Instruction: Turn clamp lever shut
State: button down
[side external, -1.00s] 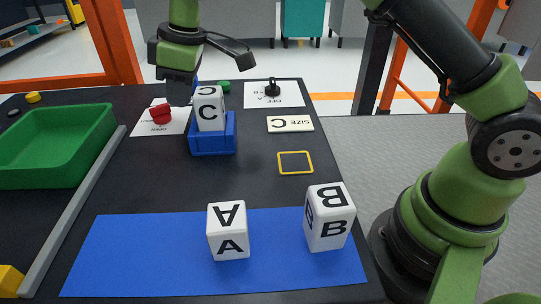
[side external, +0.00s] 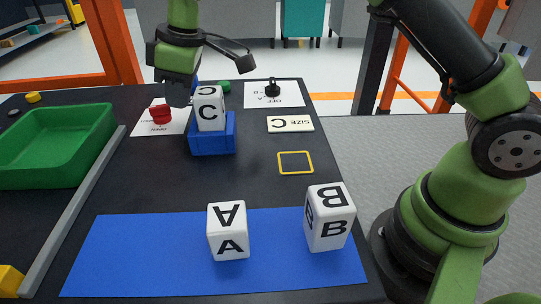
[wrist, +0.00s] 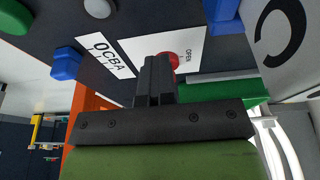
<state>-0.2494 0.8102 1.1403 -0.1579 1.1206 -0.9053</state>
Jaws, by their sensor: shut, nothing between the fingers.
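A red knob-like part (side external: 160,113), which looks like the lever's handle, stands on a white sheet (side external: 147,127) left of the blue clamp holder (side external: 213,140). A white block marked C (side external: 210,108) sits upright in the holder. My gripper (side external: 179,97) is shut and empty, just above and behind the red part, left of block C. In the wrist view my shut fingers (wrist: 156,78) partly cover the red part (wrist: 172,58), beside the word OPEN. Block C (wrist: 290,35) shows at the right edge. The lever's arm is not clearly visible, and I cannot tell whether my fingers touch it.
White blocks A (side external: 228,232) and B (side external: 328,218) stand on a blue mat (side external: 130,255). A yellow square outline (side external: 295,162) and a size card (side external: 290,124) lie right of the holder.

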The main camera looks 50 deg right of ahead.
jog(key=shift+s+a+f, duration=0.3)
jog(key=shift+s+f, duration=0.2)
jog(key=shift+s+d, duration=0.2)
notch_tip(320, 180, up, 6)
jog(key=shift+w+d+r, duration=0.1)
jog(key=shift+w+d, duration=0.05)
jog(key=shift+r, duration=0.1)
jog(key=s+d+r+m+t, duration=0.1)
jog(key=s+d+r+m, duration=0.3)
jog(key=s, duration=0.3)
jog(key=s+d+r+m+t, duration=0.2)
jog(key=s+d+r+m, duration=0.1)
jog(key=s+r, duration=0.35)
jog(key=s+d+f+m+t, duration=0.1)
jog(key=s+f+m, duration=0.1)
jog(key=s, duration=0.4)
jog(key=s+d+f+m+t, duration=0.1)
jog(key=s+d+f+m, duration=0.1)
jog(key=s+m, duration=0.2)
jog(key=s, duration=0.3)
jog(key=shift+f, duration=0.3)
